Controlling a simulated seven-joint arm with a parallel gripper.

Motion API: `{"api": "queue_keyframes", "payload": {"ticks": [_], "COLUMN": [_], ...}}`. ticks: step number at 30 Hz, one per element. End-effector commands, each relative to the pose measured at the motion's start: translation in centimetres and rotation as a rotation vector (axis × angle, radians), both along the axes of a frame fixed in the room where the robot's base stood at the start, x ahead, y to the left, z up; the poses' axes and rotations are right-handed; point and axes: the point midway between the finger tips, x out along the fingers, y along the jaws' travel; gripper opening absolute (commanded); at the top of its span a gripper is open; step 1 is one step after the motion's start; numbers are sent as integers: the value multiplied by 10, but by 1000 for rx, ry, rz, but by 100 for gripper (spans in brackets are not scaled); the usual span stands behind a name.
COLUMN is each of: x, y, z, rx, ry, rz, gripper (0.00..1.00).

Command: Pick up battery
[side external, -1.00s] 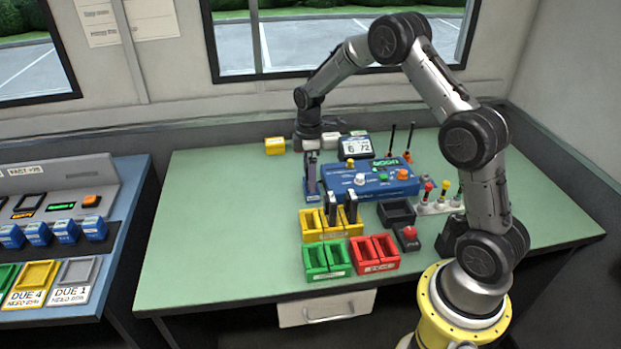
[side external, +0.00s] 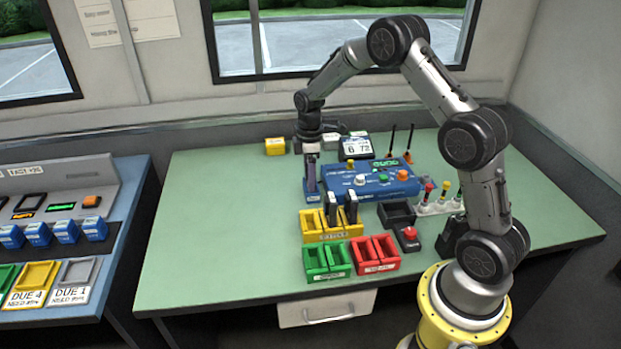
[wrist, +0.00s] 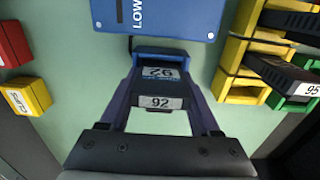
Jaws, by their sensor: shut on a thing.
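The battery (wrist: 160,102) is a dark block with a white label reading 92. It stands in a small blue dock (wrist: 160,54), which also carries a white number label. My gripper (wrist: 160,78) points down over the dock, with one finger on each side of the battery, shut on it. In the side view my gripper (side external: 311,177) is at the blue dock (side external: 311,193), at the left end of the blue box. There the battery is mostly hidden by the fingers. I cannot tell whether its lower end is still seated.
The blue box (side external: 372,181) stands right of the dock. A yellow rack (side external: 320,233) holding dark batteries, green bins (side external: 327,262) and red bins (side external: 374,257) are nearer. A yellow box (side external: 275,146) stands behind. The left of the green table (side external: 225,220) is clear.

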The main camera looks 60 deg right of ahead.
Motion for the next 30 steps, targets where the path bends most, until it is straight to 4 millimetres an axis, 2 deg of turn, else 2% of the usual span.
{"api": "queue_keyframes", "payload": {"ticks": [8,14,20,24,30], "x": [1,1,-26,-53,-91], "y": [0,0,8,16,28], "z": [8,33,66,97,111], "rx": [-1,-1,-1,-1,-1], "ry": [-2,-6,-6,-6,-2], "rz": [0,0,0,0,0], "gripper": [0,0,0,0,0]}}
